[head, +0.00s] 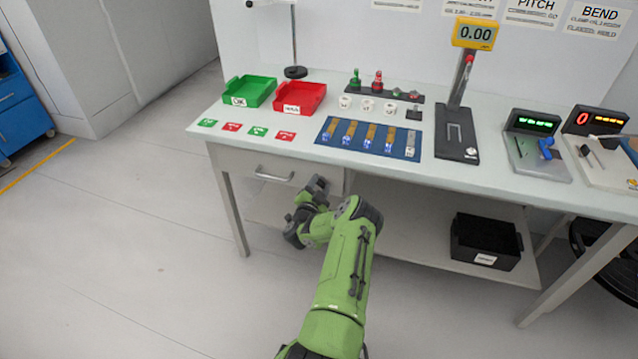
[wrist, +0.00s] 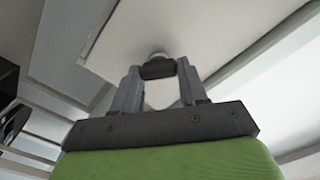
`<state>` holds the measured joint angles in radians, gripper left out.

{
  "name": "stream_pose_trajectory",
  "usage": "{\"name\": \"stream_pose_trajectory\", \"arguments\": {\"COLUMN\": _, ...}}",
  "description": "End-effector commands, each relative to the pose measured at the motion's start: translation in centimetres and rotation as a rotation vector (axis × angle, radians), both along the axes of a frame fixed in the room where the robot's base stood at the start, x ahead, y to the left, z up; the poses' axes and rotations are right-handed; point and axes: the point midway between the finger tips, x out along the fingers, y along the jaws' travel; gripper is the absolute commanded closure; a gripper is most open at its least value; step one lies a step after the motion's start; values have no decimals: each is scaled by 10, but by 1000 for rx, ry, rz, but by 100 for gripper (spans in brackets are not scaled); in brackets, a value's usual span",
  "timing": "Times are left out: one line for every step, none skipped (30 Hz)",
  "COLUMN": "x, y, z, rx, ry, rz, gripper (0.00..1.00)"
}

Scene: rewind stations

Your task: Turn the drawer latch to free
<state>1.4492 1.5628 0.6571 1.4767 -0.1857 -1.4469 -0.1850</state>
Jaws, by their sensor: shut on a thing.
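The drawer front (head: 250,162) is under the left part of the bench top, with a bar handle (head: 275,174). My gripper (head: 318,187) is at the right end of the drawer front and hides the latch in the head view. In the wrist view, the pale drawer panel (wrist: 135,28) fills the top middle. The latch (wrist: 157,71) is a small dark piece on a light round base against the panel. The fingers of my gripper close on either side of it. Which way the latch is turned cannot be told.
The bench top (head: 280,148) overhangs my gripper. A lower shelf (head: 415,225) carries a black bin (head: 485,242) at the right. Green (head: 250,90) and red (head: 300,97) trays and a blue mat (head: 325,136) are on top. The floor at left is clear.

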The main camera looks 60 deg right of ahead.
Motion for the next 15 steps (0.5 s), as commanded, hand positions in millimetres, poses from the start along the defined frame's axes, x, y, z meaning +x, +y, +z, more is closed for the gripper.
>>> {"name": "stream_pose_trajectory", "arguments": {"x": 0, "y": 0, "z": 0, "rx": 9, "ry": -43, "rz": 0, "gripper": 88}}
{"name": "stream_pose_trajectory", "arguments": {"x": 0, "y": 0, "z": 0, "rx": 13, "ry": -71, "rz": 0, "gripper": 88}}
{"name": "stream_pose_trajectory", "arguments": {"x": 0, "y": 0, "z": -1, "rx": 19, "ry": -108, "rz": 0, "gripper": 88}}
{"name": "stream_pose_trajectory", "arguments": {"x": -1, "y": 0, "z": -1, "rx": 24, "ry": -137, "rz": 0, "gripper": 88}}
{"name": "stream_pose_trajectory", "arguments": {"x": -1, "y": 0, "z": -1, "rx": 28, "ry": -164, "rz": 0, "gripper": 88}}
{"name": "stream_pose_trajectory", "arguments": {"x": -1, "y": 0, "z": -1, "rx": 34, "ry": -202, "rz": 0, "gripper": 88}}
{"name": "stream_pose_trajectory", "arguments": {"x": -1, "y": 0, "z": -1, "rx": 39, "ry": -231, "rz": 0, "gripper": 88}}
{"name": "stream_pose_trajectory", "arguments": {"x": -1, "y": 0, "z": -1, "rx": 43, "ry": -258, "rz": 0, "gripper": 88}}
{"name": "stream_pose_trajectory", "arguments": {"x": -1, "y": 0, "z": -2, "rx": 48, "ry": -297, "rz": 1, "gripper": 88}}
{"name": "stream_pose_trajectory", "arguments": {"x": -1, "y": 0, "z": -2, "rx": 53, "ry": -324, "rz": 0, "gripper": 88}}
{"name": "stream_pose_trajectory", "arguments": {"x": -1, "y": 0, "z": -2, "rx": 57, "ry": -353, "rz": 0, "gripper": 88}}
{"name": "stream_pose_trajectory", "arguments": {"x": -1, "y": 0, "z": -2, "rx": 63, "ry": -391, "rz": 0, "gripper": 88}}
{"name": "stream_pose_trajectory", "arguments": {"x": -1, "y": 0, "z": -3, "rx": 67, "ry": -418, "rz": 0, "gripper": 88}}
{"name": "stream_pose_trajectory", "arguments": {"x": -1, "y": 0, "z": -3, "rx": 73, "ry": -447, "rz": 1, "gripper": 88}}
{"name": "stream_pose_trajectory", "arguments": {"x": -1, "y": 0, "z": -3, "rx": 79, "ry": -484, "rz": 1, "gripper": 88}}
